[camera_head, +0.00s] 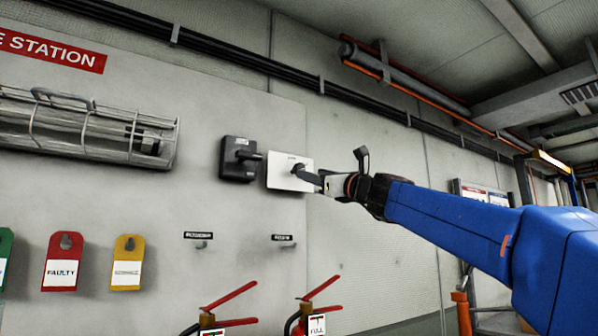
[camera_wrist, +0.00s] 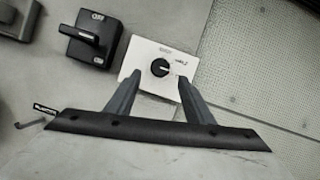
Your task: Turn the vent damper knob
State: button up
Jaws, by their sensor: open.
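The vent damper knob appears to be the small round black knob (camera_wrist: 160,67) on a white square plate (camera_wrist: 139,60) in the wrist view. The white plate (camera_head: 281,180) also shows in the head view, on the grey wall panel. My gripper (camera_wrist: 158,80) is open, with one finger on each side of the knob in the picture. I cannot tell how far the fingertips are from the plate. In the head view my gripper (camera_head: 312,180) reaches in from the right and partly covers the plate and knob.
A black switch box (camera_head: 238,158) with a lever handle is mounted just left of the plate. A caged lamp (camera_head: 90,127) is further left. Small hooks (camera_head: 283,242) and fire extinguishers with red handles (camera_head: 321,287) are below. The wall right of the plate is bare.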

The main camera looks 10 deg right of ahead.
jog(key=x, duration=0.8)
jog(key=shift+w+r, duration=0.1)
jog(key=shift+w, duration=0.05)
jog(key=c, duration=1)
